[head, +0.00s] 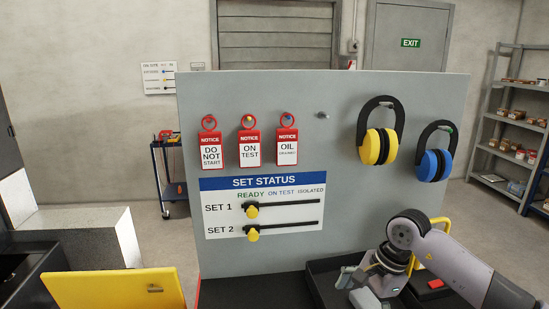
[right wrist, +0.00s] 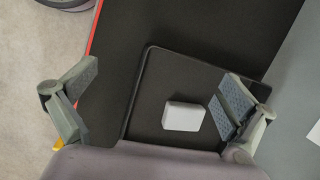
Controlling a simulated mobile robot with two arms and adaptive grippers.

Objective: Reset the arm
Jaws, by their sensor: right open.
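My right arm comes in from the right in the head view, bent down over a dark tray (head: 325,268) at the foot of the grey board. My right gripper (head: 362,284) is low over that tray. In the right wrist view the right gripper (right wrist: 157,98) is open, its two grey padded fingers wide apart, with nothing between them held. A small white block (right wrist: 183,116) lies in the black tray (right wrist: 146,75) below, nearer the right-hand finger. My left gripper is not in view.
The board (head: 300,100) holds red-topped notice tags (head: 250,145), yellow ear defenders (head: 379,145), blue ear defenders (head: 433,164) and a set status panel (head: 263,205) with two yellow sliders. A yellow panel (head: 113,289) is at lower left. Shelves (head: 505,120) stand at right.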

